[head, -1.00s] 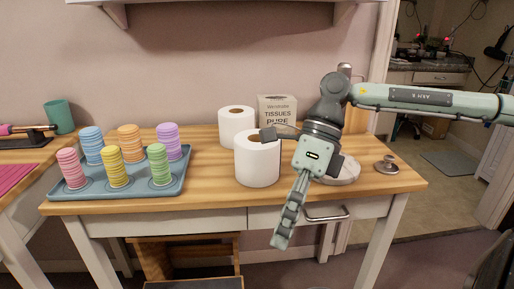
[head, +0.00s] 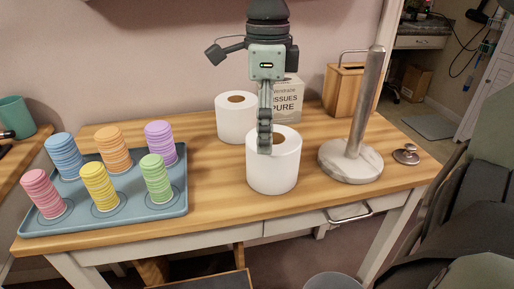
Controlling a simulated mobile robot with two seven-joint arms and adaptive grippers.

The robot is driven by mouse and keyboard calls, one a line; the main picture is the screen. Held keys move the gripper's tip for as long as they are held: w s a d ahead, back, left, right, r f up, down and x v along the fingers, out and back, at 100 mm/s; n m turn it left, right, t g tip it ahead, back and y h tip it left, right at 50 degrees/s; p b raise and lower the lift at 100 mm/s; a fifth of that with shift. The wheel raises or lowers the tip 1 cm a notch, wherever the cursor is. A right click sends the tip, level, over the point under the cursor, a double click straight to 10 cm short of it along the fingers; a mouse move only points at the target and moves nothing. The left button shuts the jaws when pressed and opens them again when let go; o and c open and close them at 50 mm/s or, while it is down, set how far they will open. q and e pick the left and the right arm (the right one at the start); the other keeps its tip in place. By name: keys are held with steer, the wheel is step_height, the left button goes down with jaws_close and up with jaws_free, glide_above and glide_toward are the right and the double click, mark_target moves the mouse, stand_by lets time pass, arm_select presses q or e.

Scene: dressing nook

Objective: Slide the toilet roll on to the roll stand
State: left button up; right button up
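The near white toilet roll (head: 275,172) stands upright on the wooden table, its core hole facing up. A second white roll (head: 234,122) stands behind it to the left. The roll stand (head: 357,110) is right of the near roll, with a marble base and a bare metal post. My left gripper is not in view.
A tissue box (head: 283,103) and a wooden holder (head: 343,88) stand behind. A metal knob (head: 406,154) lies right of the stand. A blue tray (head: 120,218) with several coloured stacks fills the left. The table is clear between tray and near roll.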

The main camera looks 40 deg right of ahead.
steer(key=f, duration=0.4)
steer(key=s+d+f, duration=0.1)
steer(key=f, duration=0.1)
steer(key=shift+f, duration=0.75)
steer(key=c, duration=1)
steer(key=shift+w+r, duration=0.1)
steer(key=shift+r, duration=0.05)
